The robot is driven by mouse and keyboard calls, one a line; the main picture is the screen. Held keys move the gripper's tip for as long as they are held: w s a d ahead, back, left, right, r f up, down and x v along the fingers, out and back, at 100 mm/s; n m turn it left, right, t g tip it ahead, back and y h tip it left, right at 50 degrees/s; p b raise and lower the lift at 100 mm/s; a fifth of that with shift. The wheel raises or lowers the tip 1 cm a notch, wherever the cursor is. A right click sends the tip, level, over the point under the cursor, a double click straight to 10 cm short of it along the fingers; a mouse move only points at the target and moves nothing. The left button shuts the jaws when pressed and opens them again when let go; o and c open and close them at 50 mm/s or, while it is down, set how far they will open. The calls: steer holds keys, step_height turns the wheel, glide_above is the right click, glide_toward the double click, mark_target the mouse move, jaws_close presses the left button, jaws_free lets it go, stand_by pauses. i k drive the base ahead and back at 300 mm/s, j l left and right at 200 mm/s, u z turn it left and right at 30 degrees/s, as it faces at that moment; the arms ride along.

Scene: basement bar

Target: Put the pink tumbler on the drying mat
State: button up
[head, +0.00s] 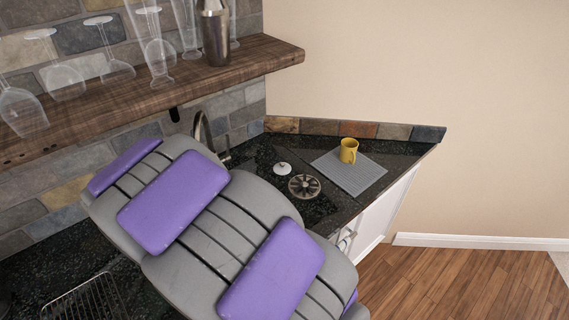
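The drying mat (362,180) is a flat grey mat on the dark counter, right of centre in the head view. A yellow mug (348,153) stands upright on its far part; the near part is bare. I see no pink tumbler in this view. My grey arm with purple pads crosses the lower left and middle and hides much of the counter. My gripper is not in view, so I cannot see whether it holds anything.
A wooden shelf (150,98) with clear glasses and a metal shaker (214,32) overhangs the counter at left. A faucet (203,128), a white-knobbed lid (283,169), a round drain-like disc (304,187) and a wire rack (85,305) are on or by the counter.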

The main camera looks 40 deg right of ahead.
mark_target(350, 181)
steer(key=k+l+z, duration=0.2)
steer(key=l, duration=1.15)
steer(key=k+l+z, duration=0.15)
steer(key=l, duration=1.2)
steer(key=k+l+z, duration=0.2)
steer(key=l, duration=1.15)
steer(key=i, duration=0.1)
